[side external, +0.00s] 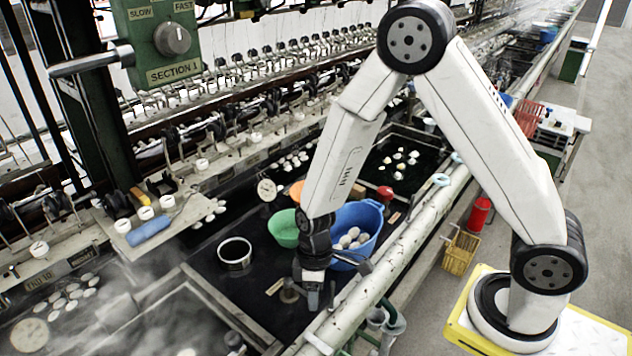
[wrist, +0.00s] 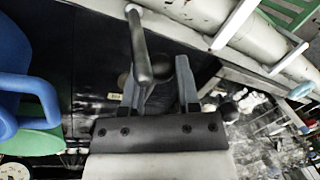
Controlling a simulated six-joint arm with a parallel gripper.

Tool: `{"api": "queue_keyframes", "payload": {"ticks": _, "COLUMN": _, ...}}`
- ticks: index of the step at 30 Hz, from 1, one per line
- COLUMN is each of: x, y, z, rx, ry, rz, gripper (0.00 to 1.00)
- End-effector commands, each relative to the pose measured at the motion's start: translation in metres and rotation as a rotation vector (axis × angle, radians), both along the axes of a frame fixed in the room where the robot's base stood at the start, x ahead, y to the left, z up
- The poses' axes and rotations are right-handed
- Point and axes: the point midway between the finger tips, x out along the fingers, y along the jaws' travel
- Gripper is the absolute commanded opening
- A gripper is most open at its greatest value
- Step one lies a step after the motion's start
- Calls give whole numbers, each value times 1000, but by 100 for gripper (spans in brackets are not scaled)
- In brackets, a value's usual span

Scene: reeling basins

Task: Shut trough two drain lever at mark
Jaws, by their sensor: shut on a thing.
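My gripper (side external: 313,292) points down into the dark middle trough (side external: 212,262), beside its near rail. In the wrist view my two fingers (wrist: 158,92) stand either side of a dark rod with a rounded end, which I take for the drain lever (wrist: 138,45). The jaws are shut on it, though the contact is partly hidden. In the side view a dark rounded lever end (side external: 365,266) shows just right of my wrist. A brass-coloured round fitting (side external: 289,292) stands left of my fingers. I cannot make out the mark.
A blue basin (side external: 372,214) with cocoons and a green bowl (side external: 283,229) stand behind my gripper. A white-rimmed pot (side external: 235,252) is to the left. A pale pipe rail (side external: 345,312) runs along the near side. Steam blurs the lower-left trough.

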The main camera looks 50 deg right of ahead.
Motion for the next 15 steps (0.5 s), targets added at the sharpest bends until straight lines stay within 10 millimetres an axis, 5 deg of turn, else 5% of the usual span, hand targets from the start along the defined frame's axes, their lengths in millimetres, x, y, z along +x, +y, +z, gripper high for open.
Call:
{"api": "queue_keyframes", "payload": {"ticks": 11, "x": 0, "y": -2, "z": 0, "rx": -1, "ry": -2, "rz": 15, "gripper": 0}}
{"api": "queue_keyframes", "payload": {"ticks": 12, "x": 0, "y": -2, "z": 0, "rx": -1, "ry": -2, "rz": 15, "gripper": 47}}
{"api": "queue_keyframes", "payload": {"ticks": 15, "x": 0, "y": -1, "z": 0, "rx": -1, "ry": -2, "rz": 13, "gripper": 75}}
